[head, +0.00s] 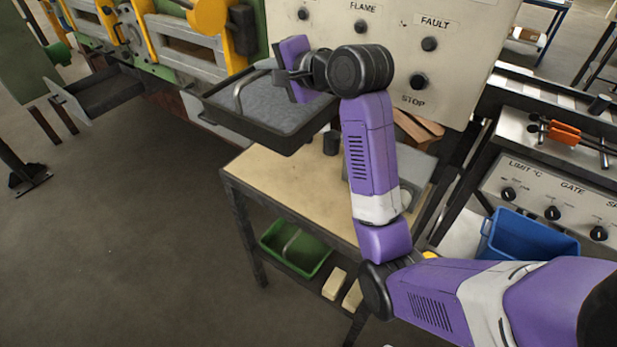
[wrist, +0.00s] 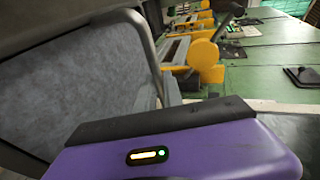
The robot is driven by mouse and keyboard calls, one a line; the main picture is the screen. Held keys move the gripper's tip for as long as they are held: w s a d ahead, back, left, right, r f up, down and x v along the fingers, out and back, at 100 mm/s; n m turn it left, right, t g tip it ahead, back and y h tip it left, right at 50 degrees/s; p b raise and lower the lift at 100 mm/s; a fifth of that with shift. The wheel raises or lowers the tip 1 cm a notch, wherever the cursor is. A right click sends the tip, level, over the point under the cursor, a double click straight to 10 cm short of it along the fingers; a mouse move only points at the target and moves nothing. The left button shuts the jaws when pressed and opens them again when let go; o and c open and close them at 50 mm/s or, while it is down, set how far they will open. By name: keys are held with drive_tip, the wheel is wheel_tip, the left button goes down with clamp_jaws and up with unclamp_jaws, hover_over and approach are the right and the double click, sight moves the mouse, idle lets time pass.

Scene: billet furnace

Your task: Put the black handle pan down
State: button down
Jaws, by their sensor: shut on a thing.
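The black pan (head: 290,139) has a grey inside and a bail handle (head: 240,92). In the head view my gripper (head: 282,76) is at the pan's far right side, shut on it. The pan appears held above the back left of a wooden-topped table (head: 270,184). In the wrist view the pan's grey inside (wrist: 70,85) fills the left, with the handle (wrist: 150,65) rising beside it. My gripper's purple body (wrist: 205,155) covers the bottom of that view. The exact grip contact is hidden.
A dark cup (head: 331,143) and a grey plate (head: 414,165) are on the table, partly behind my arm. A green pan (head: 296,252) sits on the lower shelf. A control panel (head: 450,50) stands behind. A blue bin (head: 527,240) is at right. The table's front left is clear.

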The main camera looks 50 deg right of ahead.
drive_tip(key=shift+w+d, duration=0.2)
drive_tip(key=shift+d, duration=0.05)
wheel_tip(320, 180, down, 20)
drive_tip(key=shift+w+r, duration=0.15)
drive_tip(key=shift+r, duration=0.05)
drive_tip(key=shift+d, duration=0.1)
idle(0.3)
drive_tip(key=c, duration=1.5)
unclamp_jaws()
drive_tip(key=shift+f, duration=0.2)
drive_tip(key=shift+r, duration=0.1)
drive_tip(key=b+v, duration=0.1)
drive_tip(key=v, duration=1.1)
